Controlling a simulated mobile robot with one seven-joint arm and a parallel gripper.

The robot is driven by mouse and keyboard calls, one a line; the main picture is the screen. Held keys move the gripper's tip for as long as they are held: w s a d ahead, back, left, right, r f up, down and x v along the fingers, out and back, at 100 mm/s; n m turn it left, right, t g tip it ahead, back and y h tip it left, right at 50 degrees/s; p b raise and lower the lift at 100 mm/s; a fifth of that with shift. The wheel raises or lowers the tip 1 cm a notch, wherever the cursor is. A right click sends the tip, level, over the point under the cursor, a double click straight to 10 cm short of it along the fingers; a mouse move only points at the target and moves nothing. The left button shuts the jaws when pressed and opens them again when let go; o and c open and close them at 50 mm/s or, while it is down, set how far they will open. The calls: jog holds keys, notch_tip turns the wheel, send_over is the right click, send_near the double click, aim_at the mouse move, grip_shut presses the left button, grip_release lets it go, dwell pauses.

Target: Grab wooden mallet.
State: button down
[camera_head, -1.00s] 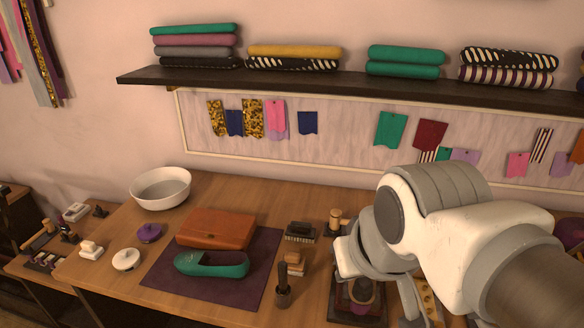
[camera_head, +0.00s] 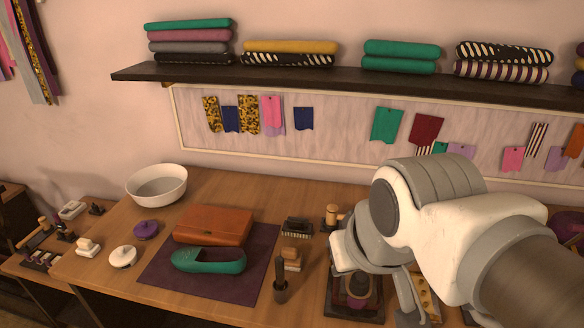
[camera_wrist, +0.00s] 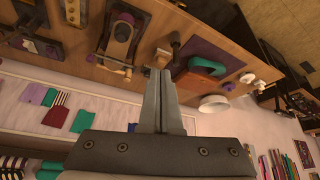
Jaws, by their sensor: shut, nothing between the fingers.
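What looks like the wooden mallet, a pale wooden cylinder (camera_head: 334,213), stands at the back of the workbench just left of my arm in the head view. My arm may hide part of it. In the wrist view a light wooden handle-like piece (camera_wrist: 115,67), probably the same mallet, lies left of my fingertips beside the dark tray. My gripper (camera_wrist: 161,74) is shut and empty, apart from the mallet.
A dark tray (camera_head: 337,308) with a purple item stands below my arm. A brush (camera_head: 297,227), a wooden block (camera_head: 292,258) and a dark-handled tool (camera_head: 280,280) stand left of it. A green shoe (camera_head: 209,261) lies on the purple mat (camera_head: 165,275). A shelf (camera_head: 300,84) overhangs behind.

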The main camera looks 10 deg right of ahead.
jog(key=c, duration=1.2)
grip_release()
jog(key=shift+w+a+f, duration=0.1)
jog(key=shift+w, duration=0.15)
jog(key=o, duration=0.9)
jog(key=shift+m+y, duration=0.8)
jog(key=shift+y, duration=0.1)
jog(key=w+f, duration=0.1)
jog(key=w, duration=0.2)
jog(key=w+a+f, duration=0.1)
jog(key=w, duration=0.1)
jog(key=w+a+f, duration=0.1)
jog(key=w, duration=0.2)
jog(key=shift+w, duration=0.3)
jog(key=m+t+h+b, duration=0.3)
jog(key=m+t+h, duration=0.3)
jog(key=h, duration=0.4)
send_near(335, 206)
jog(key=shift+n, duration=0.3)
jog(key=x, duration=0.7)
jog(key=shift+f, duration=0.3)
jog(key=shift+a+x, duration=0.25)
jog(key=shift+x, duration=2.25)
